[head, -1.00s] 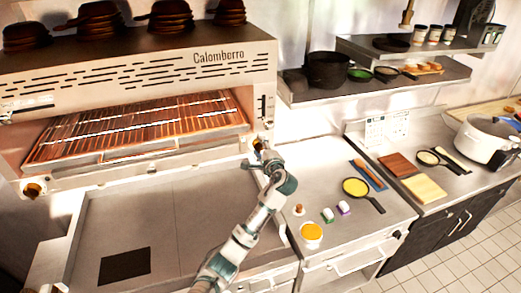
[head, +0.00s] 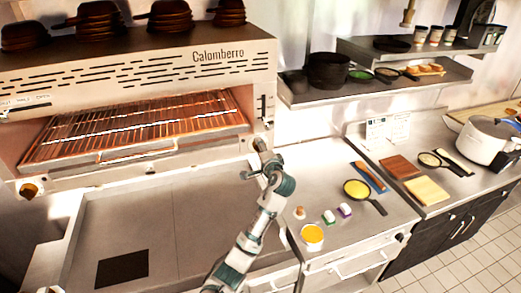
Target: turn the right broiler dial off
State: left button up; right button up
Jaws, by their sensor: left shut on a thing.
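The broiler (head: 225,95) stands at the upper left with its glowing rack. Its right dial sits at the lower right corner of the front and is mostly hidden by my left gripper (head: 261,147). My left gripper is shut on that dial, and its arm reaches up from the bottom of the view. The dial's angle cannot be read. The left broiler dial (head: 30,190) shows at the far left, clear of me. My right gripper is not in view.
A flat griddle (head: 175,225) lies below the broiler. The counter to the right holds a yellow bowl (head: 312,234), a small pan (head: 357,188) and cutting boards (head: 426,190). A shelf with pots (head: 328,70) hangs above.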

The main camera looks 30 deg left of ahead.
pick_arm(q)
jog(key=shift+r, duration=0.15)
jog(key=o, duration=1.1)
jog(key=shift+o, duration=0.2)
jog(key=shift+w+a, duration=0.1)
jog(key=shift+w, duration=0.05)
jog(key=f+v, duration=0.1)
jog(key=v, duration=1.1)
jog(key=shift+r, duration=0.3)
jog(key=shift+f, duration=0.1)
